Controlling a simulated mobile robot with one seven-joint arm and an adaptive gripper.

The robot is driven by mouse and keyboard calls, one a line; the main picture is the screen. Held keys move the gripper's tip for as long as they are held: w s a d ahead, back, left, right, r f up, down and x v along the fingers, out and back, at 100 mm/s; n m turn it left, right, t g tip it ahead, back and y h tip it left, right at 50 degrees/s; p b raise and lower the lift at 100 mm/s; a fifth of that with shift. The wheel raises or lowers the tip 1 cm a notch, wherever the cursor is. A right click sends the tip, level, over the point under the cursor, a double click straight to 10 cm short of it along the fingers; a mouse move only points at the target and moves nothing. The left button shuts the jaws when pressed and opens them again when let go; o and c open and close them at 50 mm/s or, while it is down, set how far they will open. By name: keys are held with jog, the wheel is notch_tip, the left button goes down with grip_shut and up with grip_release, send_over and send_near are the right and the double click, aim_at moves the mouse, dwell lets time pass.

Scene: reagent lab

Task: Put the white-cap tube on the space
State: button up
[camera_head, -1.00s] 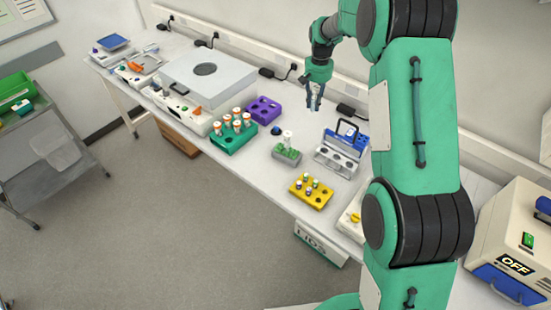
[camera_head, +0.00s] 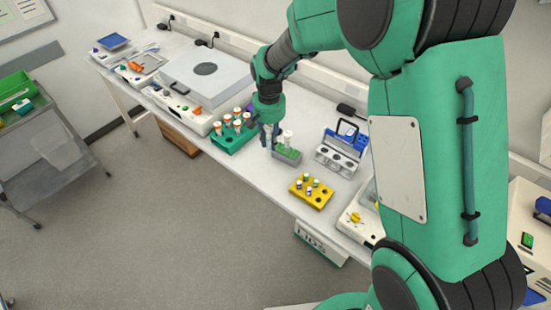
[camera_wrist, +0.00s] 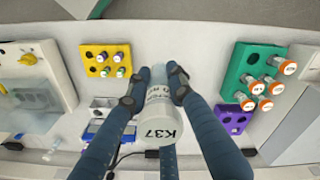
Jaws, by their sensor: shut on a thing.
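My gripper (camera_head: 269,142) is shut on a tube (camera_wrist: 160,115) in the wrist view. Its broad pale cap faces the camera and bears the label K37.
A green rack (camera_head: 228,143) with orange-capped tubes stands left of my gripper. A purple rack (camera_wrist: 235,116) shows in the wrist view. A yellow rack (camera_head: 311,194) with several small tubes is nearer the front edge. A silver rack (camera_head: 336,161) stands to the right.

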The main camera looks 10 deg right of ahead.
jog(key=s+a, duration=0.2)
jog(key=s, duration=0.2)
notch_tip(320, 180, down, 16)
jog(key=shift+a+f, duration=0.1)
dwell(0.4)
jog(key=shift+w, duration=0.1)
jog(key=w+a, duration=0.1)
jog(key=w, duration=0.3)
jog(key=w+a, duration=0.1)
jog(key=w, duration=0.4)
jog(key=w+a+f, duration=0.1)
jog(key=w+a, duration=0.1)
jog(key=w, duration=0.3)
jog(key=shift+w+a+f+p, duration=0.1)
jog(key=shift+w+p, duration=0.1)
jog(key=shift+p, duration=0.15)
jog(key=shift+w+a, duration=0.1)
jog(key=shift+w, duration=0.3)
jog(key=shift+f, duration=1.8)
jog(key=shift+f, duration=0.1)
